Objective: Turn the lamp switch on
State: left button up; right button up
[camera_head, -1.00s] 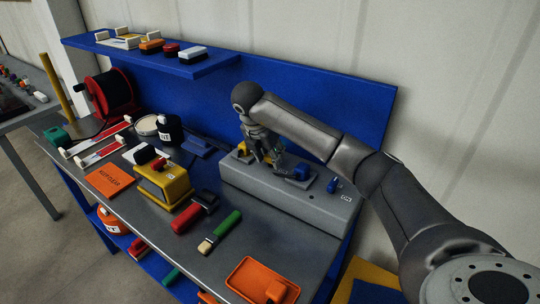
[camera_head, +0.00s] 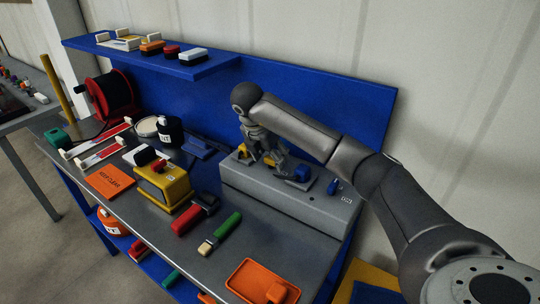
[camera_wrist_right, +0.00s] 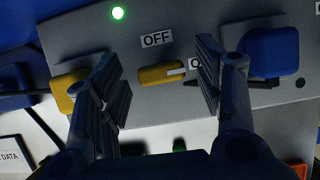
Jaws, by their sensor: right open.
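A grey box (camera_head: 305,205) stands at the back right of the bench. In the right wrist view its top carries a yellow switch (camera_wrist_right: 160,75) with a white mark at its right end. An OFF label (camera_wrist_right: 156,39) is above the switch. A second label (camera_wrist_right: 194,63), of which only an "O" shows, is partly hidden by a finger. A small green light (camera_wrist_right: 118,13) is lit. My right gripper (camera_wrist_right: 161,80) is open, with one finger on each side of the switch in the picture; contact cannot be told. The right gripper (camera_head: 260,155) is over the box in the head view.
A blue knob (camera_wrist_right: 272,52) is close to the right finger, and a yellow part (camera_wrist_right: 68,88) is beside the left one. A yellow device (camera_head: 163,185), a green-handled tool (camera_head: 225,225) and an orange tray (camera_head: 245,275) lie in front. A blue back panel (camera_head: 330,105) stands behind.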

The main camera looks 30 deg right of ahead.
jog(key=v, duration=1.2)
jog(key=shift+r, duration=0.1)
dwell(0.4)
